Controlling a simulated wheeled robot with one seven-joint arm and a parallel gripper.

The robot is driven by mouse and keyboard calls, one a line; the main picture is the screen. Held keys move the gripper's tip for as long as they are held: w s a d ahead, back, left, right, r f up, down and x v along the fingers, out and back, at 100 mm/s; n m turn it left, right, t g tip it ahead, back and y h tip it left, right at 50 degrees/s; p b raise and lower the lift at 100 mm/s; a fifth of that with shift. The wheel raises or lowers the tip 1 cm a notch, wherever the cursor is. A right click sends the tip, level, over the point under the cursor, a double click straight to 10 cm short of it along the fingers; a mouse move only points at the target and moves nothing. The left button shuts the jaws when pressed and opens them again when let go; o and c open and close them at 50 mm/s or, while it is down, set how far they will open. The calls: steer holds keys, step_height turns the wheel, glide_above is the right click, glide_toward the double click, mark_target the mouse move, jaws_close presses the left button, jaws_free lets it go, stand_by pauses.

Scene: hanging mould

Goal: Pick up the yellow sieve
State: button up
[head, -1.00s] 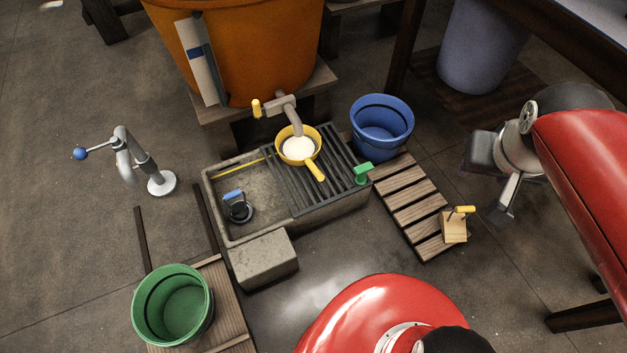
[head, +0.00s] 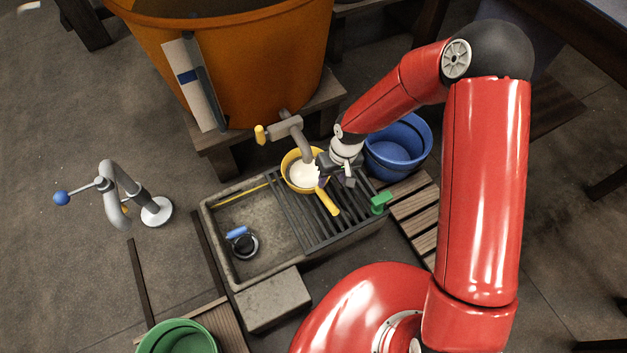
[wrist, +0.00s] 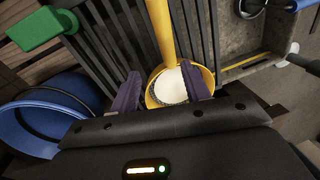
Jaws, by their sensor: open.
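The yellow sieve (head: 296,184) sits on the dark slatted rack at the right part of the stone sink, below the spout of the orange vat. Its bowl shows a white inside, and its handle (head: 329,202) points to the lower right. In the wrist view the sieve (wrist: 153,96) lies beyond my fingers, with its handle running up the picture. My gripper (head: 335,172) is beside the bowl's right side in the head view. In the wrist view my gripper (wrist: 163,92) is open, its two purple fingers on either side of part of the bowl. I cannot tell whether they touch it.
The orange vat (head: 230,70) and its spout (head: 300,140) stand close behind the sieve. A black ring with a blue handle (head: 242,242) lies in the basin.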

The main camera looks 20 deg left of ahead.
mark_target(323, 193)
steer(key=f, duration=0.2)
steer(key=s+a+f, duration=0.1)
steer(key=f, duration=0.2)
steer(key=s+a+f, duration=0.1)
steer(key=f, duration=0.1)
steer(key=shift+f+b, duration=0.2)
steer(key=shift+b, duration=0.1)
steer(key=shift+f, duration=0.55)
jaws_close()
